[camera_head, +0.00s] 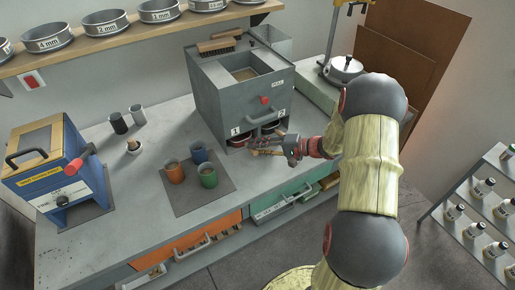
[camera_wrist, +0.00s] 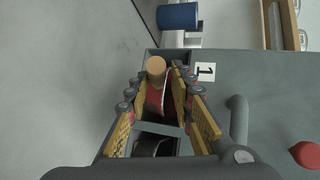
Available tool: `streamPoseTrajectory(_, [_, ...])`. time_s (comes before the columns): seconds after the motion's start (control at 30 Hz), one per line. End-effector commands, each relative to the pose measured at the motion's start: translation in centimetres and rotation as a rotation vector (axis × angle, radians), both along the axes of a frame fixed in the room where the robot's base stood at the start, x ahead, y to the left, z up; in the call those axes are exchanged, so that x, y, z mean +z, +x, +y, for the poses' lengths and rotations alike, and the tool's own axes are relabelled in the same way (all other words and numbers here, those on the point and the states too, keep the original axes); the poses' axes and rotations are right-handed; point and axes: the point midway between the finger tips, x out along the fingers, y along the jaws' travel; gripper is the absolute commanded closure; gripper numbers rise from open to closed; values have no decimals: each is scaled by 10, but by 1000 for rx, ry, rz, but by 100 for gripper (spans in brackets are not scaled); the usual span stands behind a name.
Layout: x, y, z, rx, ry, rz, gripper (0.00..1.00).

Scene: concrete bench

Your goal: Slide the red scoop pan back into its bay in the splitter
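The splitter (camera_head: 240,85) is a grey box at the back of the bench, with two bays low on its front, labelled 1 and 2. The red scoop pan (camera_wrist: 153,101) is at bay 1, beside the "1" label, and its red edge shows in the head view (camera_head: 238,144). Its round wooden handle (camera_wrist: 156,68) points toward the wrist camera. My gripper (camera_head: 256,145) is in front of the bays, its fingers spread; in the wrist view (camera_wrist: 160,76) they lie either side of the pan and handle, with gaps visible. How deep the pan sits is hidden.
Bay 2 holds a dark pan (camera_wrist: 153,146). Orange, blue and green mugs stand on a dark mat (camera_head: 190,208) left of my gripper. A blue box (camera_head: 60,175) stands at the far left.

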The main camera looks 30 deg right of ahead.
Motion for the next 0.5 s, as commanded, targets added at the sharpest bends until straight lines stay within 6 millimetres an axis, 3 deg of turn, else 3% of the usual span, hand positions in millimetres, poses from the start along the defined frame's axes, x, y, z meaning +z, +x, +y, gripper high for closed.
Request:
streamPoseTrajectory(0.23, [0, 0, 0, 0, 0, 0, 61])
streamPoseTrajectory(0.5, [-1, -1, 0, -1, 1, 2, 61])
